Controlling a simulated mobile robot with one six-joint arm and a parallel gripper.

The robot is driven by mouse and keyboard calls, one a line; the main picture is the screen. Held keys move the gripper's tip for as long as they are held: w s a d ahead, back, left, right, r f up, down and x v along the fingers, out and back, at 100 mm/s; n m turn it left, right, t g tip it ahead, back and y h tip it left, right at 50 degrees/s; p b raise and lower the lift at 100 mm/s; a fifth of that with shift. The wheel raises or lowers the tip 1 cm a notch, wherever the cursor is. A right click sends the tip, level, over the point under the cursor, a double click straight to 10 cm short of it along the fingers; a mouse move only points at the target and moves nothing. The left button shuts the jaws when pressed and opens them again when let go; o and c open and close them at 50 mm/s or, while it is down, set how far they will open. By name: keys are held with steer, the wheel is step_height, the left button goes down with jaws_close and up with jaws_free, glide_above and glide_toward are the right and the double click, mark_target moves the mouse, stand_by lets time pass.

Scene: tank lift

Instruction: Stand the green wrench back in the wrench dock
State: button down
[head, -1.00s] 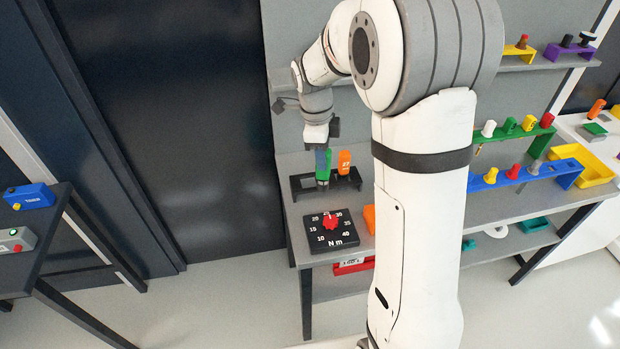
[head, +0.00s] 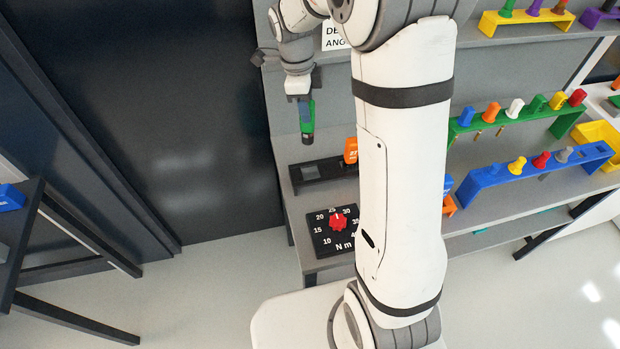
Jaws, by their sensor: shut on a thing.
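My gripper (head: 302,98) is shut on the green wrench (head: 307,117). It holds the wrench hanging roughly upright, dark end down, in the head view. A black dock (head: 325,166) lies on the bench top below, at the left end. The wrench appears above and apart from it. The dock's left place looks empty and grey. An orange tool (head: 350,150) stands at its right place, partly hidden behind my arm.
A black torque dial board (head: 322,236) with a red knob lies in front of the dock. Green (head: 570,112) and blue (head: 600,153) racks with several bits stand to the right. A dark door panel is at left. My arm hides the bench's middle.

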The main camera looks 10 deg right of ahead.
mark_target(310, 132)
steer(key=f+b, duration=0.7)
steer(key=shift+s+d+f, duration=0.1)
steer(key=shift+s+d, duration=0.1)
steer(key=shift+d, duration=0.2)
steer(key=shift+w+f+b, duration=0.1)
steer(key=shift+f+b, duration=0.35)
steer(key=shift+f, duration=0.15)
step_height(310, 132, down, 10)
steer(key=p, duration=0.2)
steer(key=shift+r, duration=0.1)
steer(key=c, duration=1)
jaws_free()
steer(key=shift+c, duration=0.2)
